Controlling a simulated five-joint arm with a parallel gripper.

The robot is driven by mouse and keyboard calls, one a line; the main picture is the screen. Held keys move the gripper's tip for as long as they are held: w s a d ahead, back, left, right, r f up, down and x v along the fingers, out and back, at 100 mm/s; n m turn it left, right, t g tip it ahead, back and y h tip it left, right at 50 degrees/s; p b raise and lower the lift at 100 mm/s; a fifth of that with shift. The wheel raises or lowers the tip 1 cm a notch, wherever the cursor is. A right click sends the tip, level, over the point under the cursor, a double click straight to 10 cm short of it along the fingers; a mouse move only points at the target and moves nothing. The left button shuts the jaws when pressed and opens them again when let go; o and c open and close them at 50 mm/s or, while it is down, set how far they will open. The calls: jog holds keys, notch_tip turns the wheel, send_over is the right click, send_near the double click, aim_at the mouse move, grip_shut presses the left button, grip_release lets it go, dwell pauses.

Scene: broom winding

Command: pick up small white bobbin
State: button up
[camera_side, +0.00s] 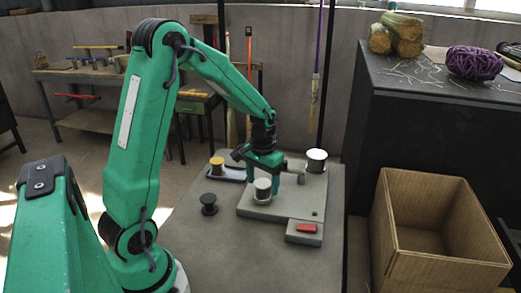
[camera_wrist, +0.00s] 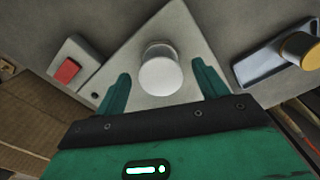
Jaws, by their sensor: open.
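The small white bobbin (camera_side: 262,190) stands upright on a light grey plate (camera_side: 283,212) in the side view. In the wrist view the bobbin (camera_wrist: 160,75) shows from above, between my two green fingers and slightly ahead of them. My gripper (camera_side: 264,179) points down at the bobbin. Its fingers are apart with a visible gap on each side of the bobbin, and it holds nothing. A larger white bobbin (camera_side: 316,160) stands behind and to the right in the side view.
A yellow bobbin (camera_side: 217,164) stands in a shallow tray (camera_wrist: 262,65). A black spool (camera_side: 209,204) stands on the table to the left. A red switch (camera_side: 307,228) sits at the plate's front right. An open cardboard box (camera_side: 395,235) stands beyond the table's right edge.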

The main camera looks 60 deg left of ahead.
jog(key=shift+f, duration=0.9)
jog(key=c, duration=1.1)
jog(key=shift+r, duration=0.15)
jog(key=shift+r, duration=0.5)
jog(key=r, duration=0.3)
jog(key=shift+d+r, duration=0.15)
jog(key=shift+d, duration=0.1)
jog(key=d+r, duration=0.2)
jog(key=d, duration=0.1)
jog(key=s+d+r, duration=0.1)
jog(key=d+r, duration=0.1)
jog(key=d, duration=0.2)
jog(key=s+d+r, duration=0.1)
jog(key=d+r, duration=0.1)
jog(key=d, duration=0.2)
jog(key=shift+s+r, duration=0.15)
jog(key=shift+r, duration=0.1)
